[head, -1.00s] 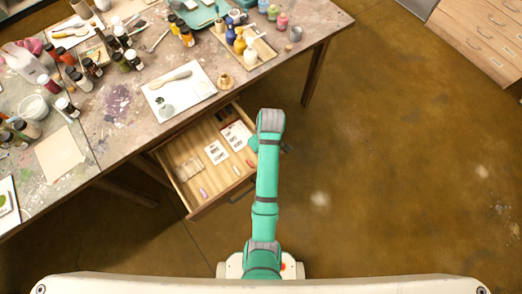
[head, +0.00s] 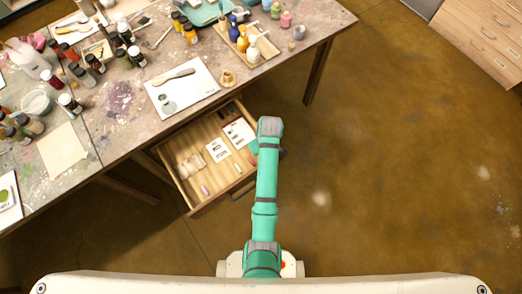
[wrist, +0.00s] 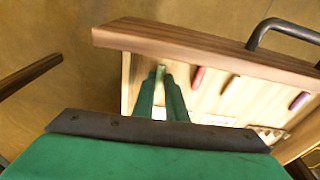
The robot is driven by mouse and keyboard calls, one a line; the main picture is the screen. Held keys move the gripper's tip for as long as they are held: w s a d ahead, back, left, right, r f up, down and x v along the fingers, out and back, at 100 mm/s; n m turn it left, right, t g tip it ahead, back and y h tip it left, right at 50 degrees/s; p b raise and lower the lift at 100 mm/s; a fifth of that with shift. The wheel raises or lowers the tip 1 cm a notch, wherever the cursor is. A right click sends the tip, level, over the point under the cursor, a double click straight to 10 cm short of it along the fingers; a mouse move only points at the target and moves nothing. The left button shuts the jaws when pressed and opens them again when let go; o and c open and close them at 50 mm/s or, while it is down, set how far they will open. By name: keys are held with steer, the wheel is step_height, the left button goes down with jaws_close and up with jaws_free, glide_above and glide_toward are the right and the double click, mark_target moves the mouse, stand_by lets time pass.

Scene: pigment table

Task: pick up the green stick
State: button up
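The green stick (wrist: 160,72) is a small pale green piece inside the open drawer, near its left side wall in the wrist view. In the head view my arm hides most of my gripper and the drawer's right end, and I cannot make out the green stick there.
The open wooden drawer (head: 195,207) holds white cards (head: 217,150) and other sticks: red (wrist: 199,77), tan (wrist: 231,87) and purple (wrist: 299,101). Its front carries a dark handle (wrist: 262,30). The cluttered table (head: 115,135) stands above it.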

steer(key=shift+c, duration=0.7)
step_height(320, 180, up, 10)
steer(key=shift+o, duration=0.5)
steer(key=shift+c, duration=0.3)
